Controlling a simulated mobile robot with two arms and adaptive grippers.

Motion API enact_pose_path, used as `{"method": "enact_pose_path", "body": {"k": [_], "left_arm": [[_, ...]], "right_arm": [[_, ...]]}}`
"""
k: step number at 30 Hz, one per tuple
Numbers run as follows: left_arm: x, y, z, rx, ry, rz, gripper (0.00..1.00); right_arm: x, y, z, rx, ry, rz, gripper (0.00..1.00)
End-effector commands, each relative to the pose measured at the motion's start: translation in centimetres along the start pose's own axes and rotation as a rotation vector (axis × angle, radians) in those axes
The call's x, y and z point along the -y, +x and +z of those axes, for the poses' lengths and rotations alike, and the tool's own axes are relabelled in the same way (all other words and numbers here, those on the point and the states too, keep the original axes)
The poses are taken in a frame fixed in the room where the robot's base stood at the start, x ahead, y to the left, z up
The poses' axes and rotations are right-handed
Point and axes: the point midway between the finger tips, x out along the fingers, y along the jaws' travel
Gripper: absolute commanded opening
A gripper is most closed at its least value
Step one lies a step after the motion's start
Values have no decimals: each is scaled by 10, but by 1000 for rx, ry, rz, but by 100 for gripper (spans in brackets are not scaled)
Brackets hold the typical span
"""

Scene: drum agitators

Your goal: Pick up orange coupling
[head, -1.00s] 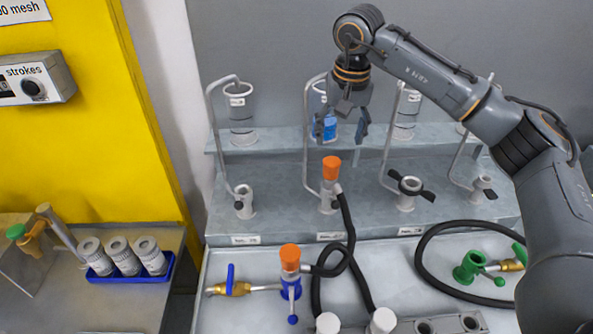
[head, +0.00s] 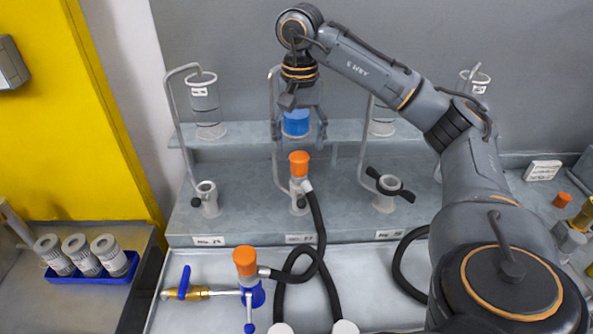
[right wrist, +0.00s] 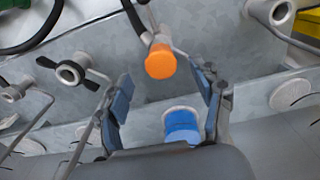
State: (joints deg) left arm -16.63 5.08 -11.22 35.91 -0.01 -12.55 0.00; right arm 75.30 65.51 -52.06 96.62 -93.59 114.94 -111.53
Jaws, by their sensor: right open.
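An orange coupling (head: 299,160) sits on top of a grey fitting on the middle shelf, with a black hose joined beside it. It also shows in the right wrist view (right wrist: 160,61), just beyond the fingertips. A second orange coupling (head: 245,262) tops a blue valve on the front tray. My right gripper (head: 298,132) is open and empty, above and behind the shelf coupling, apart from it. Its two fingers also show in the right wrist view (right wrist: 162,88). The fingers partly cover the blue-filled cylinder (head: 296,122). My left gripper is out of view.
Bent metal pipes and clear cylinders (head: 204,105) line the upper shelf. A fitting with black wings (head: 388,192) stands right of the coupling. Black hoses loop over the front tray. A blue rack (head: 92,277) holds several grey containers at left.

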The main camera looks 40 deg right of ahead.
Motion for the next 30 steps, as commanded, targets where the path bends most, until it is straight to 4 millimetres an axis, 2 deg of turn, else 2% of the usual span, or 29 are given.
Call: {"method": "enact_pose_path", "body": {"k": [3,11,18,27,29,30], "left_arm": [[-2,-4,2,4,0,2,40],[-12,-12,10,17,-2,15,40],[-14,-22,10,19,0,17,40],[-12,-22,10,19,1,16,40],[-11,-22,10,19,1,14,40],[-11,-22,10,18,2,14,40]], "right_arm": [[-1,16,0,2,1,4,67],[0,35,-2,3,0,4,67],[0,70,-6,1,1,3,67],[0,77,-6,0,0,1,67],[0,77,-6,0,0,1,57],[0,77,-6,0,0,0,48]]}}
